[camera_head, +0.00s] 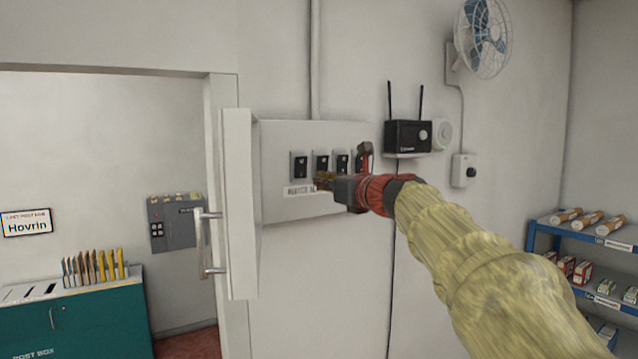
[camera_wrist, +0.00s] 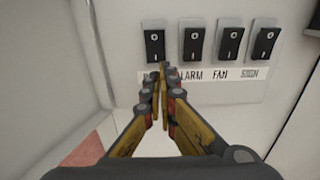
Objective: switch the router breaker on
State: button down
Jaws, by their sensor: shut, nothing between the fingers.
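The breaker panel (camera_head: 285,215) is a pale wall box with its door (camera_head: 238,200) swung open to the left. A row of black rocker switches sits in it. The leftmost switch (camera_wrist: 154,40) is above a label starting with "R", the rest of which my fingers hide; it also shows in the head view (camera_head: 299,165). The switch right of it (camera_wrist: 193,42) is over "ALARM". My gripper (camera_wrist: 163,70) is shut and empty, its tips just below and right of the leftmost switch. I cannot tell whether they touch anything, or which way the switch is set.
The FAN switch (camera_wrist: 230,42) and SIGN switch (camera_wrist: 263,42) stand close on the right. A black router (camera_head: 408,136) with two antennas sits on a small wall shelf right of the panel. A wall fan (camera_head: 483,38) hangs above. Blue shelving (camera_head: 540,240) stands at the right.

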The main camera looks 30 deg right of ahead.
jog(key=s+f+b, duration=0.1)
jog(key=s, duration=0.6)
jog(key=shift+s+f, duration=0.15)
jog(key=shift+f, duration=0.05)
jog(key=shift+d, duration=0.1)
